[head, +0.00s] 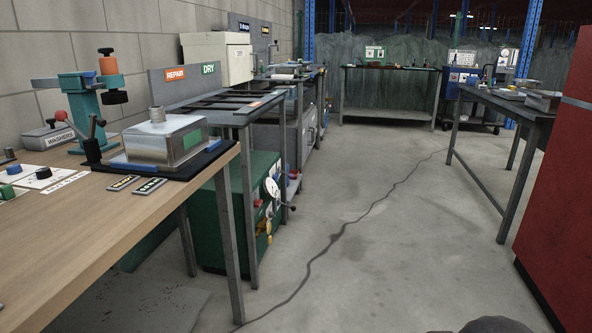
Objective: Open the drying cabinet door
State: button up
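No cabinet here is clearly labelled as the drying cabinet. A cream box-shaped cabinet (221,58) stands on the far part of the left row of benches, just behind a grey board with a green DRY sign (208,69) and an orange REPAIR sign. A green cabinet (212,227) with knobs and a round white dial stands on the floor under the grey bench. My gripper is not in view.
A wooden bench (60,225) with a metal box (165,140) and a teal press (85,95) fills the near left. A dark table (520,112) and a red cabinet (562,200) stand on the right. The concrete floor between is clear, with a long crack.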

aim_at(239, 62)
jog(key=i, duration=0.8)
jog(key=i+u, duration=0.1)
jog(key=i, duration=1.45)
jog(key=i+u, duration=0.1)
jog(key=i, duration=0.7)
jog(key=i+l, duration=0.15)
jog(key=i, duration=0.65)
jog(key=i+l+u, duration=0.1)
jog(key=i, duration=0.7)
